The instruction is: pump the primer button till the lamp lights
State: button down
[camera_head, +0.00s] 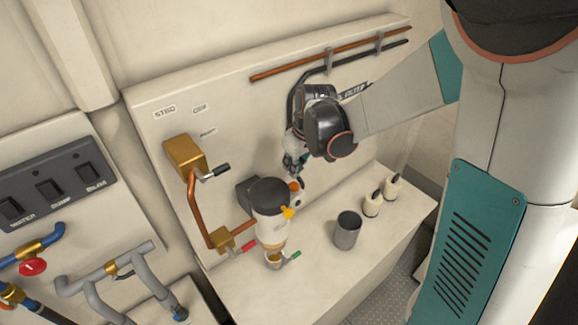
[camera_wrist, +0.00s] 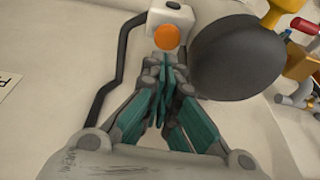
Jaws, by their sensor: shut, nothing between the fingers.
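A round orange button (camera_wrist: 166,36), which looks like the primer button, sits on a white block (camera_wrist: 172,15) beside the black-capped filter (camera_wrist: 238,55). In the head view the orange button (camera_head: 296,186) shows at the right of the filter's cap (camera_head: 269,190), partly hidden. My gripper (camera_wrist: 164,62) is shut and empty, its fingertips close to the button's near edge in the wrist view. I cannot tell whether they touch it. In the head view my gripper (camera_head: 295,172) is just above the button. I cannot make out a lit lamp in either view.
A yellow fitting (camera_head: 288,212) is on the filter's front. A grey cup (camera_head: 347,230) and two small white bottles (camera_head: 382,196) stand on the ledge. A dark pipe (camera_wrist: 112,70) runs left of the gripper.

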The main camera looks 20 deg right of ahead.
aim_at(292, 183)
jog(key=shift+s+f, duration=0.1)
jog(key=shift+f, duration=1.35)
notch_tip(292, 183, down, 2)
jog(key=shift+f+b, duration=0.1)
jog(key=shift+b, duration=1.15)
jog(key=shift+r, duration=0.25)
jog(key=shift+a+r+p, duration=0.1)
jog(key=shift+r+p, duration=0.2)
jog(key=shift+p, duration=0.1)
jog(key=r+p, duration=0.1)
jog(key=r, duration=0.2)
jog(key=shift+w+p, duration=0.2)
jog(key=shift+p, duration=0.15)
jog(key=v, duration=1)
jog(key=shift+s+b, duration=0.25)
jog(key=shift+b, duration=0.1)
